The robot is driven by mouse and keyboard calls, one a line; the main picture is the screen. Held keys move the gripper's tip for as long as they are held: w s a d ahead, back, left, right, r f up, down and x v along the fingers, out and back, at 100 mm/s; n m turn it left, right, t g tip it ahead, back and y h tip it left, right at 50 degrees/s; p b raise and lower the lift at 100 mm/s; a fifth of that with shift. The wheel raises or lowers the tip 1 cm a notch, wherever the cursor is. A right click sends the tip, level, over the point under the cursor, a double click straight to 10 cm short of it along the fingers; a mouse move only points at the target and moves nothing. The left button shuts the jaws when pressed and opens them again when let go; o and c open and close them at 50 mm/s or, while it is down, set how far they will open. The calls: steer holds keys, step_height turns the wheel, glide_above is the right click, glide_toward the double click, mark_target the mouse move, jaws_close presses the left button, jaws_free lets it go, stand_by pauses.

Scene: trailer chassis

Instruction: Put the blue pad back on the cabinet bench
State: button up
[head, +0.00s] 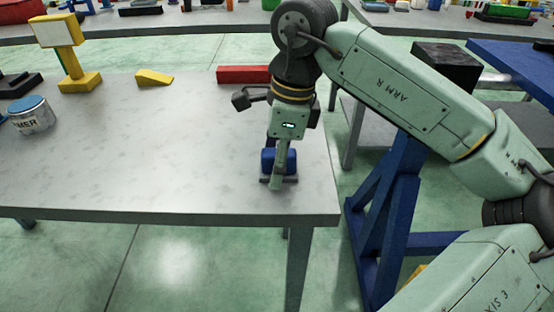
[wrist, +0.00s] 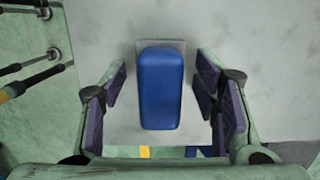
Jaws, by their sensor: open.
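The blue pad (wrist: 160,88) lies on the grey bench top (head: 170,160), near its right front corner. In the wrist view it sits between my open fingers, with a visible gap on each side. A small grey plate shows at the pad's far edge in the wrist view. My gripper (wrist: 160,100) is open, pointing down over the pad. In the head view my gripper (head: 279,172) partly hides the blue pad (head: 268,160). I cannot tell from these views how far the fingertips are above the bench.
A red block (head: 243,74), a yellow wedge (head: 154,78), a yellow stand (head: 75,65) and a labelled tin (head: 32,115) stand farther back or left on the bench. A blue frame (head: 390,210) stands beyond the bench's right edge. The bench middle is clear.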

steer(key=r, duration=0.4)
steer(key=d+r, duration=0.1)
steer(key=r, duration=0.7)
steer(key=shift+d+r, duration=0.1)
steer(key=shift+d, duration=0.3)
